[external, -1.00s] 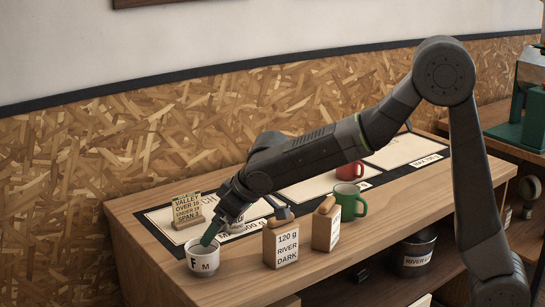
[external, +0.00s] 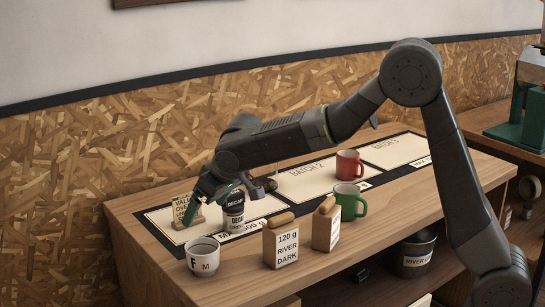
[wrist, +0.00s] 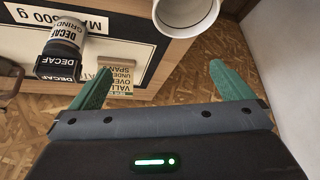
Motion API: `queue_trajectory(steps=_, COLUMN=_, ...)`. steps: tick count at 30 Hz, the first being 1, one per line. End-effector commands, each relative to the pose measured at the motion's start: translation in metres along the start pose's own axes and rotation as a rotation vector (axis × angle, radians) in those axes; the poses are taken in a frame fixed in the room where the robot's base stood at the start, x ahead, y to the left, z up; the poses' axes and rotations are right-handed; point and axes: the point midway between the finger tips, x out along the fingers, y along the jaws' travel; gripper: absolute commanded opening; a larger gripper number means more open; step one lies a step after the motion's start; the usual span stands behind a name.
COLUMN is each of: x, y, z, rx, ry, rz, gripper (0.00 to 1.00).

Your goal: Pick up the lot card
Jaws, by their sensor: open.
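The lot card (external: 180,206) is a small pale yellow card with black print, upright in a wooden base at the left end of the counter. In the wrist view, the card (wrist: 118,76) shows beyond the fingertips, nearer the left finger. My gripper (external: 197,205) is open, with its green fingers beside the card and partly covering it. In the wrist view, the gap between the fingers (wrist: 160,82) holds nothing. I cannot tell whether a finger touches the card.
A black-and-white DECAF canister (external: 234,215) stands close right of the card. The wall (external: 60,205) is behind.

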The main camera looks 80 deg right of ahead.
Motion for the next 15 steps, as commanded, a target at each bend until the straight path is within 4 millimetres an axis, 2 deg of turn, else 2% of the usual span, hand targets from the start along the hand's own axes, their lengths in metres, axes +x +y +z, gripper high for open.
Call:
queue_trajectory(steps=1, x=0.004, y=0.013, z=-0.022, rx=0.043, ry=-0.015, rz=0.023, gripper=1.00)
queue_trajectory(steps=6, x=0.022, y=0.053, z=-0.070, rx=0.177, ry=-0.070, rz=0.091, gripper=1.00)
queue_trajectory(steps=12, x=0.035, y=0.088, z=-0.098, rx=0.283, ry=-0.111, rz=0.145, gripper=1.00)
queue_trajectory(steps=15, x=0.039, y=0.096, z=-0.102, rx=0.307, ry=-0.119, rz=0.156, gripper=1.00)
